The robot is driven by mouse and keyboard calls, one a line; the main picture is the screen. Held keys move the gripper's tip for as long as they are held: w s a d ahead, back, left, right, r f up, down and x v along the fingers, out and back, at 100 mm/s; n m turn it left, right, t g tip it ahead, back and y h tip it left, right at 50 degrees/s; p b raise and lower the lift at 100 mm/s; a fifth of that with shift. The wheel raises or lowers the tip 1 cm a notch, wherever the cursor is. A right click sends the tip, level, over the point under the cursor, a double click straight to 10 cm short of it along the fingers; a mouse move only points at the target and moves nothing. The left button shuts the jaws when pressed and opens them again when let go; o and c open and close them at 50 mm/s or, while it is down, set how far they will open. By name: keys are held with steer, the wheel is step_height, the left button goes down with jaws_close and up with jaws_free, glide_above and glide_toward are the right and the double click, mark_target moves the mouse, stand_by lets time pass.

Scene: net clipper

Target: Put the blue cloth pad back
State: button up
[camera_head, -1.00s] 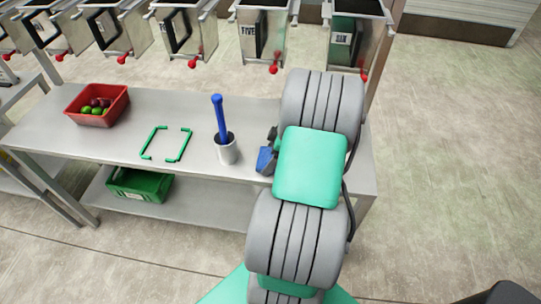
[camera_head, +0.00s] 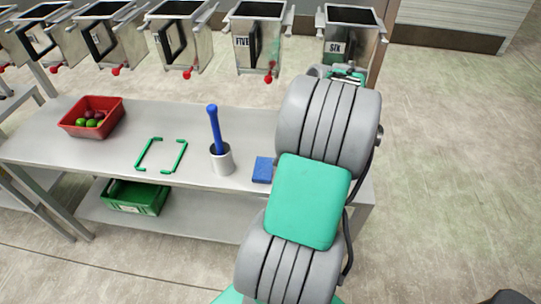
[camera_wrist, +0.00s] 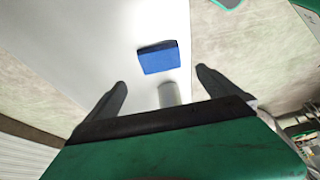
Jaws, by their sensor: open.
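The blue cloth pad (camera_head: 263,170) lies on the grey metal table (camera_head: 200,192), right of the grey cup, with my arm close on its right. In the wrist view the pad (camera_wrist: 158,57) lies on a pale surface beyond my fingertips, apart from them. My gripper (camera_wrist: 160,80) is open, with its two dark fingers spread and no pad between them. In the head view my arm hides most of the gripper.
A grey cup (camera_head: 222,160) holds a blue-handled tool (camera_head: 214,128). Green corner marks (camera_head: 181,155) frame a bare patch of table. A red crate (camera_head: 92,132) holds fruit. A green crate (camera_head: 138,198) sits on the lower shelf. Metal bins (camera_head: 257,40) hang behind.

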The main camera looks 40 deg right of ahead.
steer(key=w+a+r+m, duration=0.25)
steer(key=w+a, duration=0.25)
steer(key=a, duration=0.6)
steer(key=s+a+r+m+h, duration=0.1)
steer(key=s+a+m, duration=0.1)
steer(key=a, duration=0.8)
steer(key=s+a+r+m+h, duration=0.1)
steer(key=s+a+m, duration=0.2)
steer(key=a, duration=0.7)
steer(key=shift+s+r+h, duration=0.35)
steer(key=shift+s+h, duration=0.05)
steer(key=shift+s, duration=0.25)
